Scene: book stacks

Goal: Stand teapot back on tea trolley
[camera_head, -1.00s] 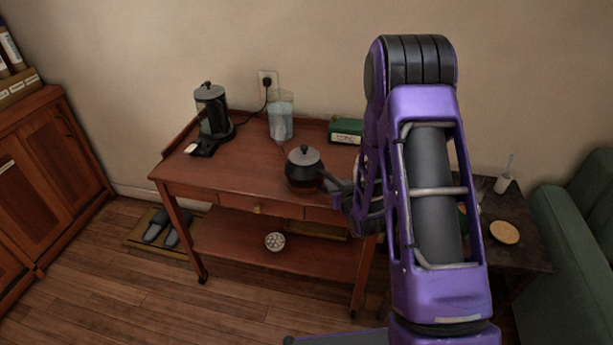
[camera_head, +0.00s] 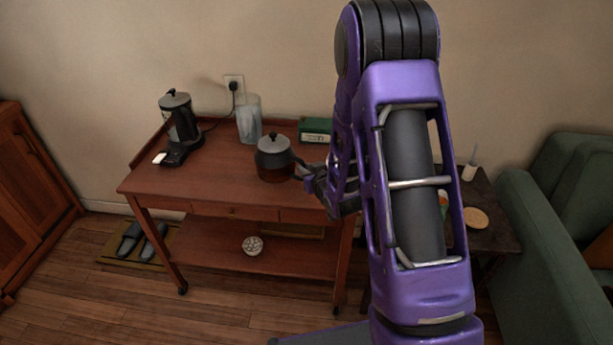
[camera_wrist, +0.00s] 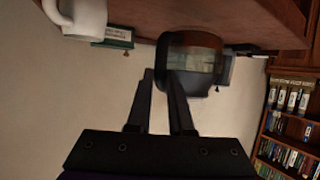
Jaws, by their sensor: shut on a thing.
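The teapot (camera_head: 274,160) has a dark lid and a reddish-brown glass body. In the head view it appears upright over the right half of the tea trolley (camera_head: 190,180) top. I cannot tell whether its base touches the wood. My gripper (camera_head: 302,174) reaches in from the right and is shut on its handle side. In the wrist view, which looks upside down, the teapot (camera_wrist: 193,62) is just past the two fingertips (camera_wrist: 167,76). The handle is mostly hidden by the fingers.
A white mug (camera_wrist: 85,18) shows in the wrist view. A side table (camera_head: 500,232) and green armchair (camera_head: 560,240) are right. The trolley's front left is clear.

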